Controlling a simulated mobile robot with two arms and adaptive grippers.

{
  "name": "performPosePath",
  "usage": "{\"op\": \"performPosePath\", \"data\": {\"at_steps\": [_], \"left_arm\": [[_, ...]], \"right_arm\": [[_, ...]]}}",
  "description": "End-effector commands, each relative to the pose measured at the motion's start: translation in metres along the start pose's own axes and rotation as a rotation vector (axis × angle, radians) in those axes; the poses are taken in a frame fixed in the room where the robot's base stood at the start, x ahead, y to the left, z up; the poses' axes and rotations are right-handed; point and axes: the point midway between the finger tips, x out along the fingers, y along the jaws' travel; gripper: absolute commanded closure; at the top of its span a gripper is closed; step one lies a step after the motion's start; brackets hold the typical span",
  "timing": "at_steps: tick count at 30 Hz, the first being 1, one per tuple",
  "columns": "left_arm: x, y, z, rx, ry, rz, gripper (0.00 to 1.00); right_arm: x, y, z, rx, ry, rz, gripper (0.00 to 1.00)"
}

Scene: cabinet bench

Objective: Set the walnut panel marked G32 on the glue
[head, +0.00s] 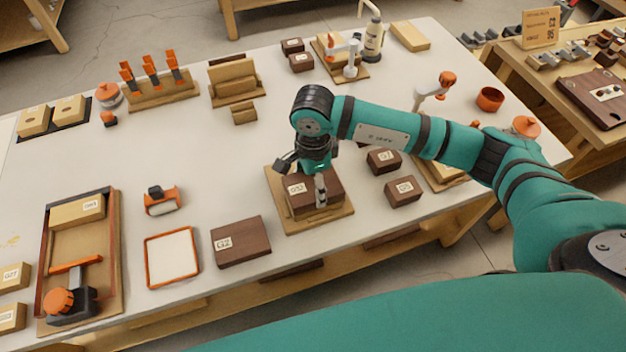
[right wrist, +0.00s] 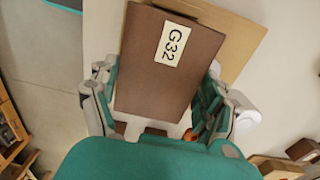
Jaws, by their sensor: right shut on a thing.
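The walnut panel marked G32 (head: 297,204) is a dark brown block with a white label, at the middle front of the bench. My right gripper (head: 321,188) reaches down from above and is shut on it. In the right wrist view the panel (right wrist: 150,88) sits between the two fingers (right wrist: 160,105), its label readable. A light wooden board (head: 313,222) lies directly under the panel; I cannot tell whether they touch. No glue is visible there; the panel covers the board's middle. My left gripper is not in view.
Another walnut block (head: 240,243) lies to the left, beside an orange-rimmed white tray (head: 171,257). An orange-handled roller (head: 163,200) stands behind that tray. Smaller walnut blocks (head: 383,160) (head: 403,191) sit close on the right. A clamp frame (head: 43,245) stands far left. The bench's centre left is clear.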

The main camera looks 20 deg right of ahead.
Motion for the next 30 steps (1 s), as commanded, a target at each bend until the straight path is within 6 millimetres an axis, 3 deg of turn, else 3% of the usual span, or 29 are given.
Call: {"op": "performPosePath", "data": {"at_steps": [30], "left_arm": [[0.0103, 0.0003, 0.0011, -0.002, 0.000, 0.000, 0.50]], "right_arm": [[0.0044, -0.0002, -0.0001, 0.000, 0.000, -0.002, 0.59]]}}
